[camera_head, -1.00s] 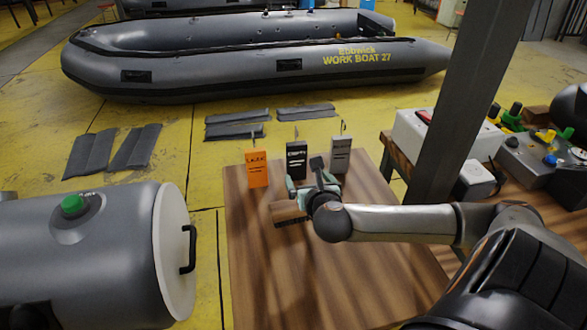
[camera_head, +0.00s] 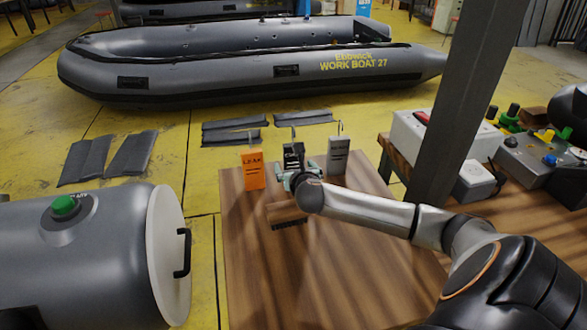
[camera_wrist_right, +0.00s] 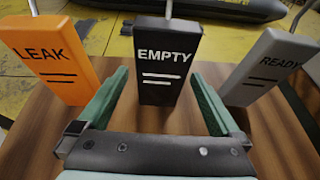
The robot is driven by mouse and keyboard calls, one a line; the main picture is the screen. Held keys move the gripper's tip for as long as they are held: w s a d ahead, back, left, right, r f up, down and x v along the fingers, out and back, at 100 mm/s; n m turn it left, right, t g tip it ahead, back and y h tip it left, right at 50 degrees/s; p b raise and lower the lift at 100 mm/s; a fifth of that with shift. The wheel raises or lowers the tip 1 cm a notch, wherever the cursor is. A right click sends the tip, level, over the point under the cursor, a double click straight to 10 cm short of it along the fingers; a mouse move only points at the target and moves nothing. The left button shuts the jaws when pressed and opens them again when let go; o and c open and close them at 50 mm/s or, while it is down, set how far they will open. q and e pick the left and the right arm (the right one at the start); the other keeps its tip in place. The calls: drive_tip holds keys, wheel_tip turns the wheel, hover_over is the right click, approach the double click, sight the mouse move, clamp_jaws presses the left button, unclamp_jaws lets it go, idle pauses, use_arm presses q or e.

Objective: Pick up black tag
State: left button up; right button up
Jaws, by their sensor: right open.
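The black tag (camera_wrist_right: 164,62), marked EMPTY, stands upright on the wooden table between the other two tags. In the head view its upper part (camera_head: 293,155) shows behind my right gripper (camera_head: 294,176), which hides the rest. In the wrist view my right gripper (camera_wrist_right: 163,95) is open, with one green finger on each side of the black tag's lower part. Gaps show between the fingers and the tag. My left gripper is not in view.
An orange LEAK tag (camera_head: 253,169) stands close on the left and a grey READY tag (camera_head: 338,160) close on the right. A wooden brush (camera_head: 287,213) lies in front on the table (camera_head: 320,280). A dark post (camera_head: 470,100) rises at the right.

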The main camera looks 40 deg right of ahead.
drive_tip(key=shift+w+d+f, duration=0.25)
drive_tip(key=shift+w, duration=0.1)
drive_tip(key=shift+w+d, duration=0.1)
drive_tip(key=shift+w, duration=0.1)
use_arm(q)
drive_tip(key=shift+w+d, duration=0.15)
use_arm(e)
drive_tip(key=c, duration=1.4)
